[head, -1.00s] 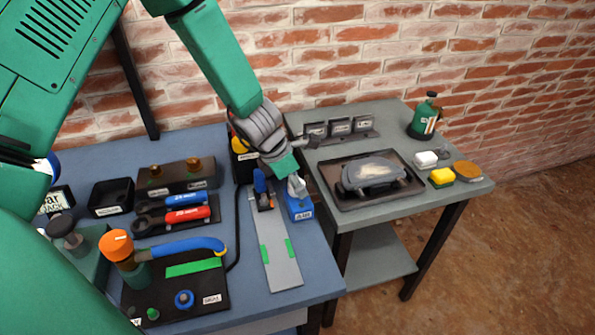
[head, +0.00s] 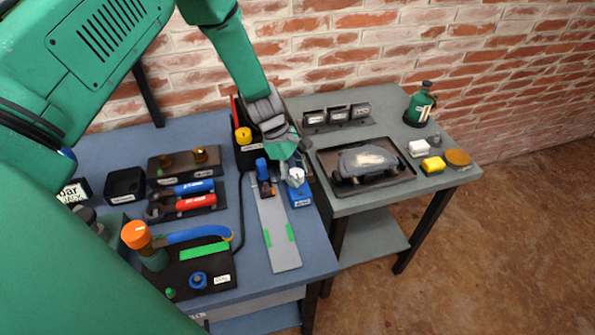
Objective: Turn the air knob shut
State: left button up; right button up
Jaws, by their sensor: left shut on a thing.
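The air unit is a small blue box (head: 300,197) with a white label, at the right edge of the blue workbench. A pale grey knob (head: 297,178) sits on top of it. My left gripper (head: 294,170) reaches down from above and is shut on the knob. Its fingers hide part of the knob, so its exact angle is hard to tell. My right gripper is not in view.
A grey plate with a blue clamp (head: 271,220) lies just left of the air box, and a black bin (head: 247,155) stands behind. A grey side table (head: 360,205) stands right, carrying a black tray (head: 405,184). Brick wall rises behind.

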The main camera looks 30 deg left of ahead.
pick_arm(q)
jog(key=shift+s+a+f+m, duration=0.1)
jog(key=shift+f+m, duration=0.05)
jog(key=shift+m, duration=0.25)
jog(key=o, duration=1.1)
jog(key=shift+c, duration=0.2)
jog(key=shift+o, duration=0.4)
jog(key=shift+a, duration=0.15)
jog(key=v, duration=1.1)
jog(key=shift+w+a+r, duration=0.25)
jog(key=shift+w+r, duration=0.1)
